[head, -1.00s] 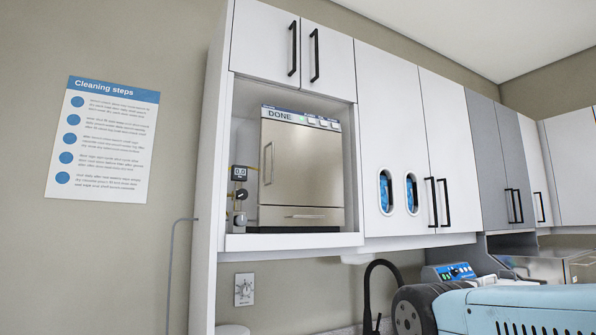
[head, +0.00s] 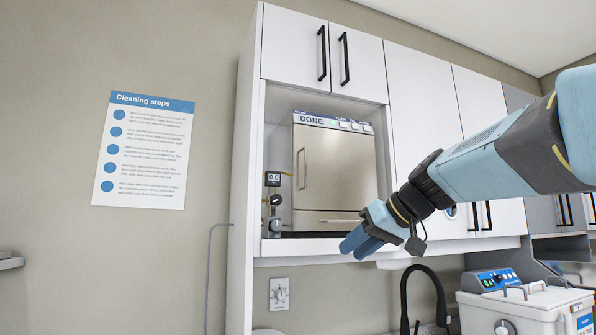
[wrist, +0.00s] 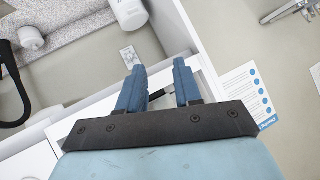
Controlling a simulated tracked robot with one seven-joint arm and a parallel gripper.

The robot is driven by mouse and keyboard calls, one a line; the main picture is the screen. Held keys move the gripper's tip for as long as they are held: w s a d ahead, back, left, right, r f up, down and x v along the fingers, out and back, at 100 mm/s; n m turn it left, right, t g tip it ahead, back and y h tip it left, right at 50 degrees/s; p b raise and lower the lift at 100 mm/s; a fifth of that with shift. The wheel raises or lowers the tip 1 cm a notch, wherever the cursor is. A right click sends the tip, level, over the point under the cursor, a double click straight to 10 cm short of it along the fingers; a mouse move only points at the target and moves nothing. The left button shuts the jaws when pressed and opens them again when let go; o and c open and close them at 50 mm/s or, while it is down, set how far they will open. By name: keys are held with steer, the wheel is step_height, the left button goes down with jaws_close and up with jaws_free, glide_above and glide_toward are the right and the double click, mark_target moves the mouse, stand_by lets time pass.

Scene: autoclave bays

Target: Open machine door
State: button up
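The machine (head: 335,170) is a beige metal box in an open bay of the white wall cabinet, with "DONE" on its top panel. Its door (head: 345,185) is shut, with a vertical handle (head: 301,169) at the left edge. My gripper (head: 352,247) has blue fingers and is in front of the machine's lower right part, below and right of the handle, with nothing visible in it. In the wrist view my gripper (wrist: 159,72) shows both fingers apart. The door handle cannot be made out there.
A small gauge reading 0.0 (head: 273,179) and valves stand left of the machine, inside the bay. The bay's left side panel (head: 245,180) is close to them. Cupboard doors with black handles (head: 344,60) are above. A black tap (head: 425,290) stands below.

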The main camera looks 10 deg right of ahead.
steer(key=w+r+n+t+y, duration=0.1)
steer(key=w+r+n+y, duration=0.1)
steer(key=w+r, duration=0.55)
steer(key=n+t+y, duration=0.2)
steer(key=n+y, duration=0.2)
glide_toward(310, 165)
steer(key=s+d+f, duration=0.1)
steer(key=s+d, duration=0.1)
steer(key=s, duration=0.5)
steer(key=x, duration=1.3)
steer(key=shift+w+a, duration=0.2)
steer(key=shift+c, duration=0.3)
jaws_close()
